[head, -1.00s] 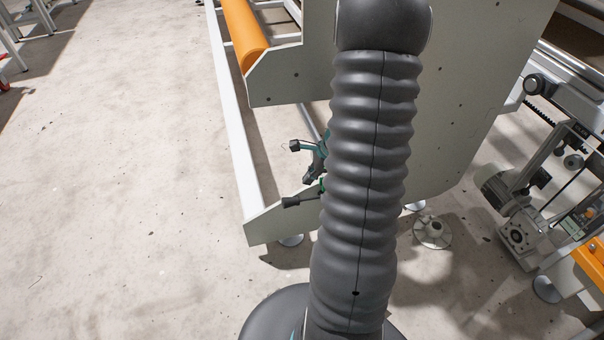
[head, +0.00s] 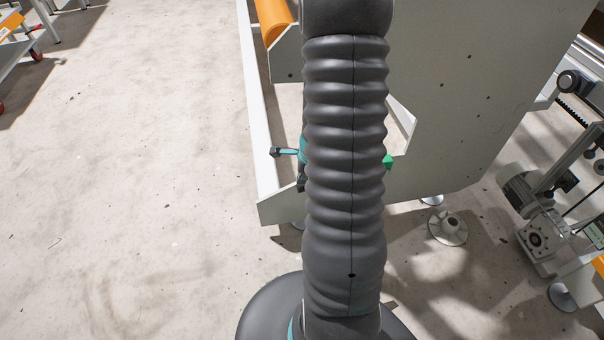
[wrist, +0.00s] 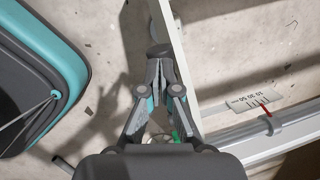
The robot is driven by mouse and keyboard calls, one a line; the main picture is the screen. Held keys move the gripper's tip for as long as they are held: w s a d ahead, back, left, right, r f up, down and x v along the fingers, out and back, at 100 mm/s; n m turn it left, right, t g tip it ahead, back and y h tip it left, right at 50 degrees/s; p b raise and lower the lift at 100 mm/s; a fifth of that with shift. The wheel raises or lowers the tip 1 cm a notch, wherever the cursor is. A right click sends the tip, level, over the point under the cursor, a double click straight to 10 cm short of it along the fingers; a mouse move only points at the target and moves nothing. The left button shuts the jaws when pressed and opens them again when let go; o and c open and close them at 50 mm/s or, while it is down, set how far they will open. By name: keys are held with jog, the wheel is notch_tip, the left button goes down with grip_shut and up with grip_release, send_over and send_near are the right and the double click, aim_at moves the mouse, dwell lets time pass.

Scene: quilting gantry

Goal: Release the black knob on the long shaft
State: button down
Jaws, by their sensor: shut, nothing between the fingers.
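My gripper (wrist: 158,52) reaches forward in the wrist view, its two fingers together at the tips and nothing seen between them. In the head view a dark and teal part of my gripper (head: 288,152) shows just left of my arm, by the machine's end plate; the rest is hidden by the arm. I cannot make out the black knob on its long shaft for certain. In the wrist view a small green piece (wrist: 175,135) shows behind the finger bases, partly hidden. A green piece (head: 387,161) also shows right of my arm in the head view.
A grey end plate (head: 480,90) stands behind my arm, with a white rail (head: 254,100) to its left. In the wrist view a scale (wrist: 258,98) with a red pointer (wrist: 266,110) lies right of the fingers. Open floor (head: 130,180) spreads on the left.

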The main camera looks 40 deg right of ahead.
aim_at(298, 189)
jog(key=shift+w+a+f+b, duration=0.1)
jog(key=shift+a+f+b, duration=0.2)
jog(key=shift+f, duration=0.3)
jog(key=shift+w+a+f+b, duration=0.15)
jog(key=shift+f+b, duration=0.15)
jog(key=shift+f, duration=0.3)
jog(key=shift+a+f, duration=0.1)
jog(key=shift+f, duration=0.05)
jog(key=shift+s+a+f, duration=0.1)
jog(key=shift+f, duration=0.05)
jog(key=a+r+p, duration=0.5)
jog(key=a+r, duration=0.2)
jog(key=r, duration=0.4)
jog(key=shift+r, duration=0.3)
jog(key=shift+d, duration=0.1)
